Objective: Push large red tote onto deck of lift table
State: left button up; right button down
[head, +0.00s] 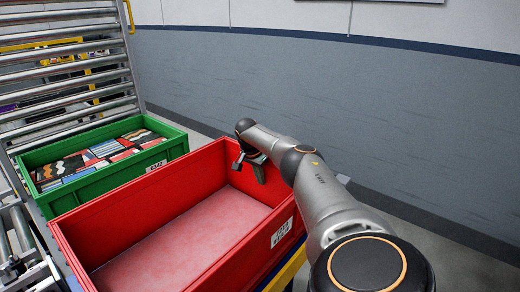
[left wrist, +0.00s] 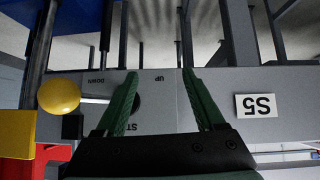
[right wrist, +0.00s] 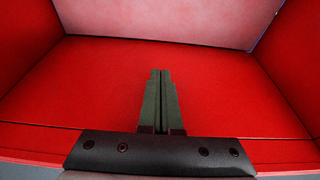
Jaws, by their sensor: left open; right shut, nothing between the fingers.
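The large red tote (head: 105,215) stands open and empty in the head view, with a white label on its right side. A yellow and blue edge (head: 287,272) shows under its right side; I cannot tell whether this is the lift table. My right gripper (head: 249,176) is shut and empty at the tote's far right corner. In the right wrist view its closed fingers (right wrist: 160,75) lie in front of the red inner wall; contact is unclear. My left gripper (left wrist: 157,85) is open before a grey panel (left wrist: 220,90) marked UP and DOWN, outside the head view.
A green tote (head: 110,180) with patterned contents stands just beyond the red one. A roller rack (head: 65,80) rises behind it, and more rollers (head: 25,250) lie at left. A grey wall (head: 350,110) stands at right. A yellow knob (left wrist: 59,95) is beside my left fingers.

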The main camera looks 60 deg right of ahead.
pick_arm(q)
jog(key=shift+d, duration=0.2)
pick_arm(e)
jog(key=shift+d, duration=0.15)
pick_arm(q)
jog(key=r+p, duration=0.1)
jog(key=a+r+p, duration=0.1)
jog(key=r+p, duration=0.1)
jog(key=shift+s+a+r, duration=0.15)
jog(key=shift+s+a, duration=0.1)
jog(key=shift+s, duration=0.1)
pick_arm(e)
jog(key=w+a+r, duration=0.1)
jog(key=a+r, duration=0.5)
jog(key=r, duration=0.3)
jog(key=shift+w+a+r, duration=0.2)
jog(key=shift+a+r, duration=0.15)
jog(key=shift+a, duration=0.05)
jog(key=shift+s, duration=0.1)
